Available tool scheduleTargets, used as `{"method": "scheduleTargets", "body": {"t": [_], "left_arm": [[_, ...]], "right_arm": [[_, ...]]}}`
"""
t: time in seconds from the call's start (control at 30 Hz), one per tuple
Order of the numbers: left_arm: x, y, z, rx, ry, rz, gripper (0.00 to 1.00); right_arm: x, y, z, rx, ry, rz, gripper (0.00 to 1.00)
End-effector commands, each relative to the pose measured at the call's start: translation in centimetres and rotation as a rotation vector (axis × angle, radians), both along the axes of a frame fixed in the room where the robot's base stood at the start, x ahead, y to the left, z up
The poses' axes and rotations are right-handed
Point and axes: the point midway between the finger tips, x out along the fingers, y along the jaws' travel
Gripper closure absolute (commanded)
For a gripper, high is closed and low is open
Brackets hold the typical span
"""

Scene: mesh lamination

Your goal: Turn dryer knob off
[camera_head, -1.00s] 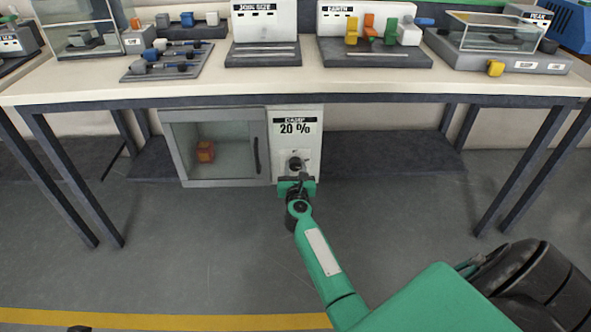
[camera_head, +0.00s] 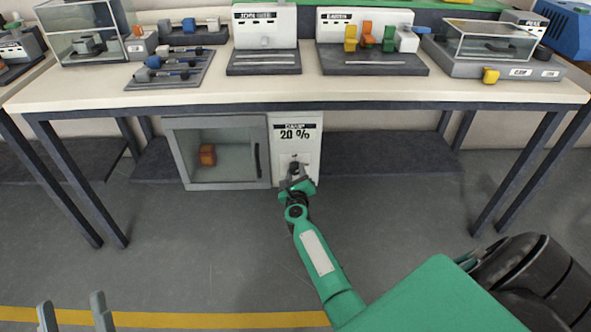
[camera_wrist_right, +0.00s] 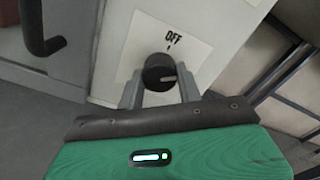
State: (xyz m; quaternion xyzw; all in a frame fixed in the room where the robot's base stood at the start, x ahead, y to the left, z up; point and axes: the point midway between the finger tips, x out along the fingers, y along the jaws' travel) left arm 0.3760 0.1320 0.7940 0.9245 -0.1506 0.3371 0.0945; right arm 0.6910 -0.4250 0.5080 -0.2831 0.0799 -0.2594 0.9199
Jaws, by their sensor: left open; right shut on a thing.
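The dryer (camera_head: 295,133) stands on the low shelf under the bench, with a glass door at left and a white panel reading 20 % at right. Its dark round knob (camera_wrist_right: 158,72) sits on a white plate marked OFF (camera_wrist_right: 173,36). A pale line on the knob points to the right in the right wrist view, away from the small mark under OFF. My right gripper (camera_head: 296,176) is shut on the knob, one finger on each side (camera_wrist_right: 160,78), and is tilted. My left gripper (camera_head: 76,312) is open and empty, low at the left, far from the dryer.
An orange-red block (camera_head: 207,155) is inside the dryer behind the glass. The dryer's dark door handle (camera_wrist_right: 42,30) is close to the left of my right gripper. The bench (camera_head: 300,93) above carries several devices. The floor in front is clear.

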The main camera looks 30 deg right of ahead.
Motion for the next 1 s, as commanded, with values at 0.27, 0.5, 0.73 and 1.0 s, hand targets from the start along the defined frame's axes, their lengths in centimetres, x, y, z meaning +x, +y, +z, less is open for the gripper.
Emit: {"method": "scheduleTargets", "body": {"t": [0.27,0.5,0.73,1.0], "left_arm": [[0.8,-2.4,-7.0,0.098,0.413,-0.065,0.43],[-1.3,-4.2,-13.8,0.185,0.763,-0.133,0.43],[-3.5,-4.5,-17.8,0.268,1.016,-0.169,0.43],[-3.6,-2.6,-18.4,0.339,1.158,-0.138,0.43]], "right_arm": [[-0.1,0.1,0.2,-0.224,0.141,0.001,0.87],[-0.1,0.1,0.2,-0.418,0.260,0.001,0.87],[-0.1,0.0,0.2,-0.591,0.365,0.002,0.87],[-0.1,0.0,0.1,-0.744,0.459,0.002,0.87]]}}
